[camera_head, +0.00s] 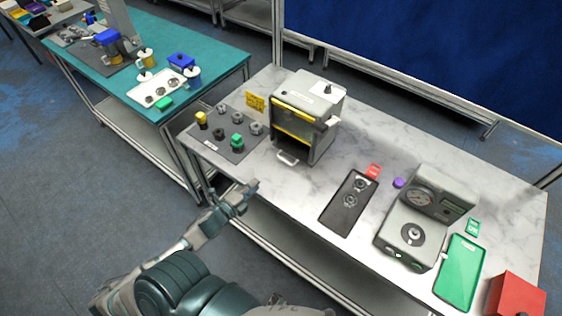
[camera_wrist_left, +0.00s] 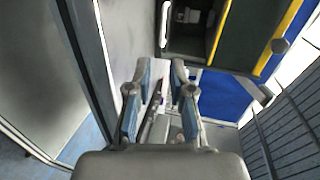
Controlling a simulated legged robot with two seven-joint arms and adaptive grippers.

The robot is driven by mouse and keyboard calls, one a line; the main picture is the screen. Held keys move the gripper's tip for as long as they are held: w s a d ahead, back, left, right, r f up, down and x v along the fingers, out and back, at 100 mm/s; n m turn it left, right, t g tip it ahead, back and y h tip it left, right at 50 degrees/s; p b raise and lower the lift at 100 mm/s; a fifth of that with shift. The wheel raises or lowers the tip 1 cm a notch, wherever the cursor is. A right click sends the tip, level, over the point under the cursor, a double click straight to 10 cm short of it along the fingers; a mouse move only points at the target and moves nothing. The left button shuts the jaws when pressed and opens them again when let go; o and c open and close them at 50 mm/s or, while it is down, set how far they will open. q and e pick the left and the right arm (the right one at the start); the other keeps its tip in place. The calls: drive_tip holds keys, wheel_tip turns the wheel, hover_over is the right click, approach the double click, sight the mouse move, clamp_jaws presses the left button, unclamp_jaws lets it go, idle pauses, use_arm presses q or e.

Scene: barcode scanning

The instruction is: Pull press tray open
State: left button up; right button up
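The press (camera_head: 308,103) is a grey box with yellow edges on the marble-topped table, its front open over a dark inside. The press tray's light handle (camera_head: 288,158) sticks out low at the front; the tray itself is mostly hidden in the press. My left gripper (camera_head: 246,192) is in front of the table edge, below and left of the handle, apart from it. In the left wrist view, its two fingers (camera_wrist_left: 160,72) stand apart with nothing held between them. The yellow-edged press (camera_wrist_left: 225,35) lies beyond them. My right gripper does not show.
Left of the press is a dark mat (camera_head: 225,140) with knobs. To the right are a dark plate (camera_head: 348,203), a gauge device (camera_head: 425,220), a green panel (camera_head: 460,272) and a red box (camera_head: 515,297). A teal table (camera_head: 215,60) stands at left.

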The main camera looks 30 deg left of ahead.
sight(281, 166)
use_arm(q)
drive_tip(key=x, duration=1.7)
drive_tip(key=shift+w+d+r, duration=0.15)
drive_tip(key=shift+w, duration=0.15)
clamp_jaws()
